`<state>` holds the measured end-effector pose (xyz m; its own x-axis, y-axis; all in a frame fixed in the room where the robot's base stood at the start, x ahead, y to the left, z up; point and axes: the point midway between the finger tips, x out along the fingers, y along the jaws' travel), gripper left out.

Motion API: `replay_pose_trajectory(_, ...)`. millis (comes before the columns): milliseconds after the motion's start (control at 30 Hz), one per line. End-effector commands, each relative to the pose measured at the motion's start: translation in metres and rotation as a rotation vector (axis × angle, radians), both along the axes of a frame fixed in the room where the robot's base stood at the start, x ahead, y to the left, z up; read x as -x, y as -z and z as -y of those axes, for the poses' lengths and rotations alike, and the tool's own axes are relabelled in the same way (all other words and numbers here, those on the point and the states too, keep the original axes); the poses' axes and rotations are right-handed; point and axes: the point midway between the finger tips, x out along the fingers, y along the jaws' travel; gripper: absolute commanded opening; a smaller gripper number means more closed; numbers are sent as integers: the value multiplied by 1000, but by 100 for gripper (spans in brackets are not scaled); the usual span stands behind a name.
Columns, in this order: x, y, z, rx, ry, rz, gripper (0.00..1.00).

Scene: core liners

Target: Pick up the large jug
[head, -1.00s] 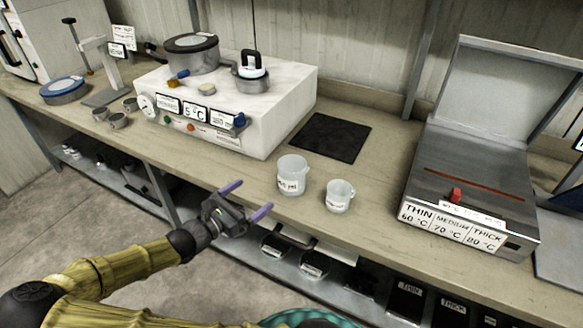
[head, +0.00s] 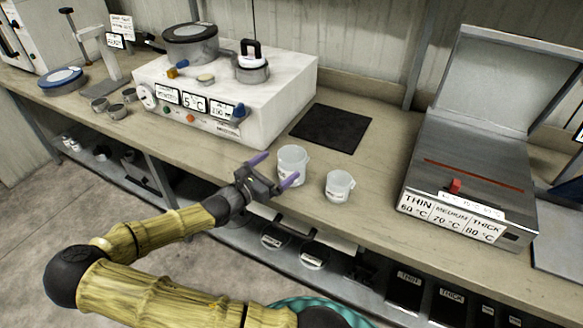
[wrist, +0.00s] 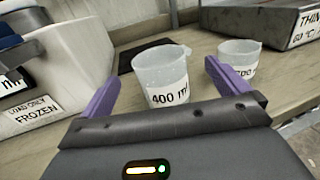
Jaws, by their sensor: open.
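The large jug (head: 292,160) is a translucent white measuring jug standing upright on the bench near its front edge. In the wrist view the large jug (wrist: 162,78) carries a "400 ml" label and sits ahead of my gripper, between the lines of its two fingers. A smaller jug (head: 339,186) stands to its right and also shows in the wrist view (wrist: 239,60). My gripper (head: 273,171) has purple fingers spread open, with nothing between them, just in front of the large jug. In the head view the right finger overlaps the jug's lower part; contact cannot be told.
A white machine (head: 225,100) with a "5 °C" label stands left of the jugs. A dark mat (head: 331,127) lies behind them. A metal hot plate with raised lid (head: 465,175) stands to the right. The bench (head: 375,170) is clear between jugs and hot plate.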

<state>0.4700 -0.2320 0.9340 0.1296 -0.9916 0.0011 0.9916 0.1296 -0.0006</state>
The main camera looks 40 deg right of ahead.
Motion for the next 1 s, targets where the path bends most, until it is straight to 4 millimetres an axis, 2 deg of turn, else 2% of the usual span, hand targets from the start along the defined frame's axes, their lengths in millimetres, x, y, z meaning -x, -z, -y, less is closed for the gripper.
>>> replay_pose_trajectory(33, -1, 0, 8, 1, 2, -1, 100)
replay_pose_trajectory(167, -3, 0, 19, 0, 0, -1, 100)
replay_pose_trajectory(567, -4, 1, 24, 0, 0, -1, 100)
replay_pose_trajectory(833, -10, 7, 61, 0, 2, -2, 100)
replay_pose_trajectory(1000, -12, 7, 71, -1, 0, 0, 100)
